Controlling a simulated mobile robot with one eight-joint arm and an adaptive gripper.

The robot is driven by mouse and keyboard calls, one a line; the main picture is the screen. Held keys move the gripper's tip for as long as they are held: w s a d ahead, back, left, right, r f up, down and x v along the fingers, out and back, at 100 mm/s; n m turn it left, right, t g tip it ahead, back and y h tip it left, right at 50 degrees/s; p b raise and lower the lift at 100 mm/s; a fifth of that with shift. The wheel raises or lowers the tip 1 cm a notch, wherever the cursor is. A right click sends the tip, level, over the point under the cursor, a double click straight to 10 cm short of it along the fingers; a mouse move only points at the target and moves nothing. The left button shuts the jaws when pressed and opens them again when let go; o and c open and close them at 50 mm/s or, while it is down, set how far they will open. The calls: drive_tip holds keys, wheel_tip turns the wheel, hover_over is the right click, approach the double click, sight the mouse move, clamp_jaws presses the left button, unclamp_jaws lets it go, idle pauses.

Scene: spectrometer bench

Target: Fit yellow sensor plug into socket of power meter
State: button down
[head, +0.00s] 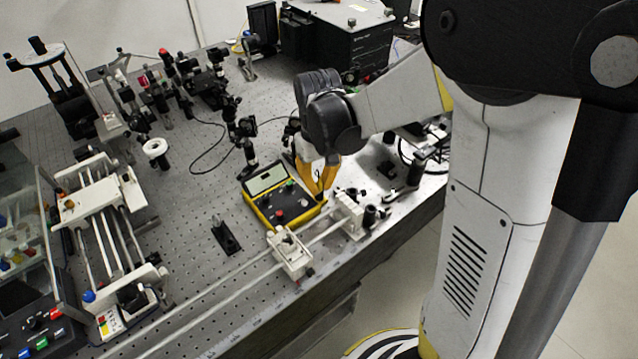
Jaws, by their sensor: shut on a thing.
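The power meter (259,205) is a black box with a yellow edge, a pale display and several coloured knobs or sockets on its face. It lies on the perforated bench near its front edge. My gripper (319,190), with yellow fingers pointing down, is at the right end of the meter, at or just above it. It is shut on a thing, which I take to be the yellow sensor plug. The plug is too small and too hidden between the fingers to make out. I cannot tell whether it touches a socket.
A white rail with carriages (290,254) runs along the bench's front edge, close to the meter. A small black mount (226,237) stands left of the meter. Optics posts (248,150) and a dark cable are behind. A large black box (350,40) stands at the back.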

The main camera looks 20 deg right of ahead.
drive_tip(key=shift+f+b, duration=0.35)
drive_tip(key=shift+f, duration=0.2)
drive_tip(key=shift+f, duration=0.1)
idle(0.5)
drive_tip(key=c, duration=1.5)
unclamp_jaws()
drive_tip(key=shift+o, duration=0.2)
wheel_tip(320, 180, up, 12)
drive_tip(key=shift+w+r, duration=0.1)
